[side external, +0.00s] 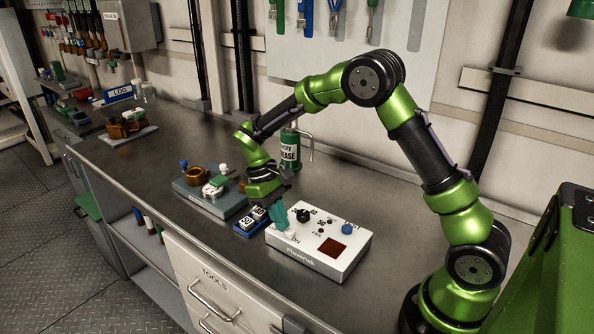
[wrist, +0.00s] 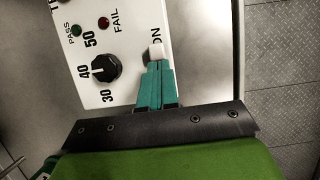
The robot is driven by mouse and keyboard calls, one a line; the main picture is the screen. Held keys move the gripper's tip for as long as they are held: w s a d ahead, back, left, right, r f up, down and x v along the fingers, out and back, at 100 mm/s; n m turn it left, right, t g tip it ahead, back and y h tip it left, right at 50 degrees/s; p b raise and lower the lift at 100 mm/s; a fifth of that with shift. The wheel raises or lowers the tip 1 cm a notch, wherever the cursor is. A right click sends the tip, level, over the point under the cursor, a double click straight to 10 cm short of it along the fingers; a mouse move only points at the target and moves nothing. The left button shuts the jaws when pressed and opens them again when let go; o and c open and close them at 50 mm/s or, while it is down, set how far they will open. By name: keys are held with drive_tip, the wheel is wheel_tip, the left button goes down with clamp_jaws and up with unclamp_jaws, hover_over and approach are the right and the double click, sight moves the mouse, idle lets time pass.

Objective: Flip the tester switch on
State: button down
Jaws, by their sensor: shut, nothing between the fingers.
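The tester (side external: 318,243) is a white box on the metal bench, with a black dial, small lamps, a blue knob and a dark red window. Its white switch (wrist: 156,52) shows in the wrist view beside the printed letters "ON". My gripper (side external: 281,222) is over the tester's left end in the side view, with its teal fingers pointing down. In the wrist view my gripper (wrist: 157,68) is shut, with its fingertips right at the switch. They look to be touching it or very close. The fingertips hide part of the switch, and I cannot tell its position.
A small blue tray (side external: 249,224) with labelled pieces lies just left of the tester. A grey fixture (side external: 208,198) with brown and white parts stands farther left. A green grease can (side external: 289,152) stands behind. The bench's front edge is close to the tester.

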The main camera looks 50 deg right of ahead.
drive_tip(key=w, duration=0.4)
drive_tip(key=shift+w, duration=0.15)
drive_tip(key=v, duration=1)
